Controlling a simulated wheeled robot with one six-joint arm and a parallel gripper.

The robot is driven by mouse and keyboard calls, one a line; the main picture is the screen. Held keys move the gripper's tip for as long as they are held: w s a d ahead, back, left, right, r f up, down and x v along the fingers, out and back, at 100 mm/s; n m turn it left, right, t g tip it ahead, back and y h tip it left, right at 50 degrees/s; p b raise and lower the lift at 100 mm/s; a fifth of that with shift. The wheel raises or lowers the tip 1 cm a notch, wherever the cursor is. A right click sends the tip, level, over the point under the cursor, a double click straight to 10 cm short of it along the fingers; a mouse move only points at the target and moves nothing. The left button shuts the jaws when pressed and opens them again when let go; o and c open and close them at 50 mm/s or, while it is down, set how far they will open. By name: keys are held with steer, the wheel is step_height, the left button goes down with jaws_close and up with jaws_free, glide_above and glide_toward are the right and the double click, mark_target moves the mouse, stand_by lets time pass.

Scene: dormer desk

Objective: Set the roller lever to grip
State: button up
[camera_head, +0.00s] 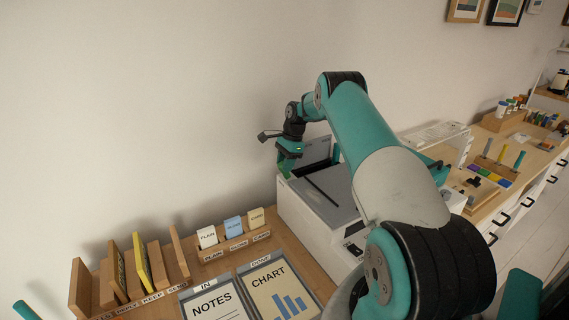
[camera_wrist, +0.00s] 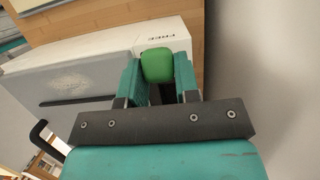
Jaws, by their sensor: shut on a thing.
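The roller lever has a green knob (camera_wrist: 157,65), seen in the wrist view at the end of the white machine (camera_wrist: 90,60). My gripper (camera_wrist: 160,78) is shut on this knob, one teal finger on each side. An upside-down label reading FREE (camera_wrist: 158,37) is on the white casing just beyond the knob. No GRIP label shows, and the lever's shaft is hidden. In the head view my gripper (camera_head: 286,158) is at the back left corner of the machine (camera_head: 300,205), and the knob is hard to tell from the fingers.
Notes and chart trays (camera_head: 210,300) lie on the wooden desk left of the machine. Small PLAIN and other cards (camera_head: 232,226) stand behind them, with a wooden file rack (camera_head: 125,280) further left. The wall is close behind my gripper. Pegs and blocks (camera_head: 495,165) stand on the right.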

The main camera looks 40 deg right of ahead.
steer(key=o, duration=0.9)
steer(key=p+v, duration=1.2)
steer(key=v, duration=0.5)
steer(key=shift+a+r, duration=0.1)
steer(key=shift+r, duration=0.15)
steer(key=shift+f, duration=0.1)
